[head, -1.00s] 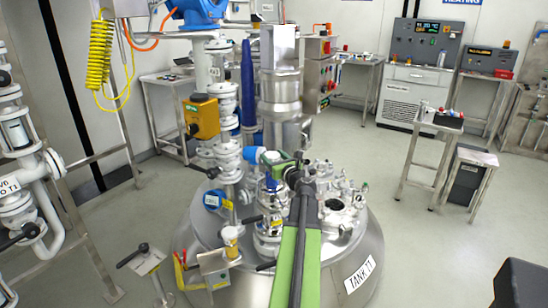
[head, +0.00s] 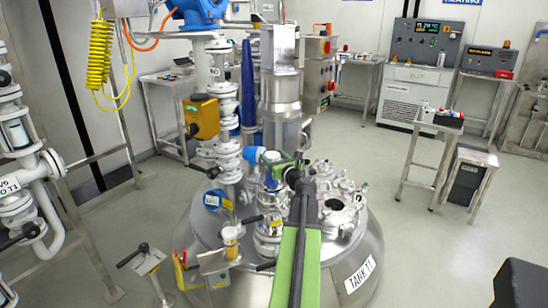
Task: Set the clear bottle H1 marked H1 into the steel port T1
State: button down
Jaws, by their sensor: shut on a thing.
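The steel tank marked TANK T1 (head: 361,274) stands in the middle of the head view. A round steel port (head: 344,214) with a dark opening shows on its lid, to the right of my arm; I cannot read a mark on it. My gripper (head: 299,166) is at the far end of my green and black arm, above the lid, beyond and left of that opening. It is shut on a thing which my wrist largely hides. I take this to be clear bottle H1, but its shape and its mark cannot be made out.
A valve column with a yellow box (head: 202,118) rises left of my arm. A tall steel cylinder (head: 279,95) stands behind my gripper. Other fittings crowd the lid. A small steel table (head: 438,126) with items stands at right.

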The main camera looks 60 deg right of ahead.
jog(key=shift+f+b, duration=0.5)
jog(key=shift+f, duration=0.05)
dwell(0.4)
jog(key=shift+c, duration=1.8)
grip_release()
jog(key=shift+a, duration=0.1)
